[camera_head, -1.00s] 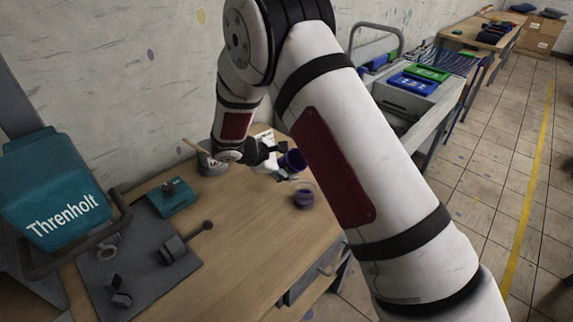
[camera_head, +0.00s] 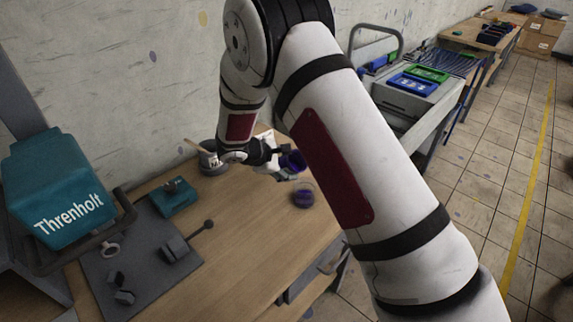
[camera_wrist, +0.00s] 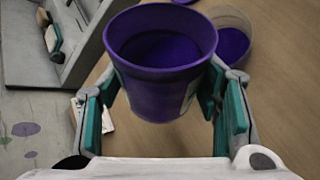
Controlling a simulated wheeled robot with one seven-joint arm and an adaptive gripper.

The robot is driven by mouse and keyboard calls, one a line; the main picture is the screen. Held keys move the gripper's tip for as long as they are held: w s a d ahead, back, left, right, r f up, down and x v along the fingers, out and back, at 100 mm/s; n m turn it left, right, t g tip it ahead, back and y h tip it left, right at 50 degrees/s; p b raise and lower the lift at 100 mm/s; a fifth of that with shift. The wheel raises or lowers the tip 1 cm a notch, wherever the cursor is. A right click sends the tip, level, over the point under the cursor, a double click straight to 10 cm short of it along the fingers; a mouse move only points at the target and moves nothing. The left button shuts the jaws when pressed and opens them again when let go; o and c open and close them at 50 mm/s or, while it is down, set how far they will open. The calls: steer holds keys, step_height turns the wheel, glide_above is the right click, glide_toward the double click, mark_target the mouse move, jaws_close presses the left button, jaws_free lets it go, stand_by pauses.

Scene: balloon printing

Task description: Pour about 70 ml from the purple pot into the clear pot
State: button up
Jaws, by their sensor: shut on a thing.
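My gripper (camera_wrist: 158,105) is shut on the purple pot (camera_wrist: 150,100), with teal pads on both sides of it. Purple liquid shows inside the pot. In the head view the purple pot (camera_head: 293,162) is held at my gripper (camera_head: 272,158), partly hidden by my arm, and its exact tilt is hard to tell. The clear pot (camera_wrist: 245,62) stands on the table just beyond the purple pot, partly hidden by it in the wrist view, with purple liquid in its bottom. It also shows in the head view (camera_head: 303,196), near the table's right edge.
A grey pot with a wooden stick (camera_head: 209,165) stands behind my gripper. A teal block (camera_head: 174,197) and a grey mat with metal parts (camera_head: 130,255) lie to the left, by the teal Threnholt machine (camera_head: 65,195). The table's front middle (camera_head: 240,255) is clear.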

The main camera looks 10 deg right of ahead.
steer(key=shift+m+t+y+p, duration=0.5)
steer(key=shift+t+y+p, duration=0.15)
steer(key=shift+p, duration=0.8)
stand_by(1.2)
steer(key=shift+s+d+m+t+y+p, duration=0.2)
steer(key=shift+m+t+y+p, duration=0.25)
steer(key=shift+p, duration=1.25)
stand_by(1.0)
steer(key=shift+w+a+b, duration=0.1)
steer(key=shift+w+b, duration=0.05)
steer(key=shift+b, duration=0.15)
steer(key=shift+w+f+n+b, duration=0.1)
steer(key=shift+w+n+b, duration=0.15)
steer(key=shift+b, duration=0.35)
steer(key=shift+h+b, duration=0.3)
steer(key=shift+a+n+g+h+b, duration=0.1)
steer(key=shift+n+g+h+b, duration=0.3)
steer(key=shift+b, duration=0.75)
steer(key=shift+s+g, duration=0.25)
steer(key=shift+g, duration=0.05)
steer(key=shift+w+b, duration=0.1)
steer(key=shift+b, duration=0.4)
